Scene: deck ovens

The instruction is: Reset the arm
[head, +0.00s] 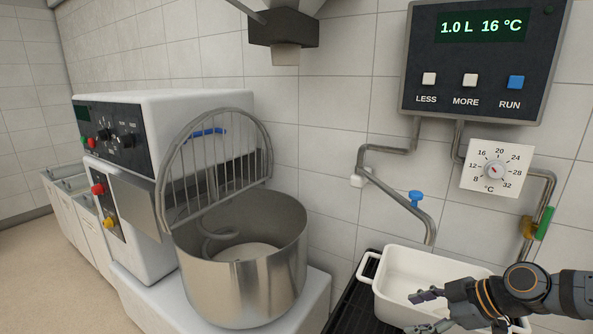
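My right gripper (432,312) shows at the lower right, its arm coming in from the right edge. Its fingers are spread apart with nothing between them, over the near right part of a white container (392,262). I cannot tell whether the fingers touch the container. My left gripper and arm are not in view.
A spiral mixer with a steel bowl (243,282) and raised wire guard (187,172) stands left. The container sits on a dark grate (352,308) under a spout (405,207). A control panel (470,62) reading 1.0 L, 16 °C and a dial (494,170) are on the wall.

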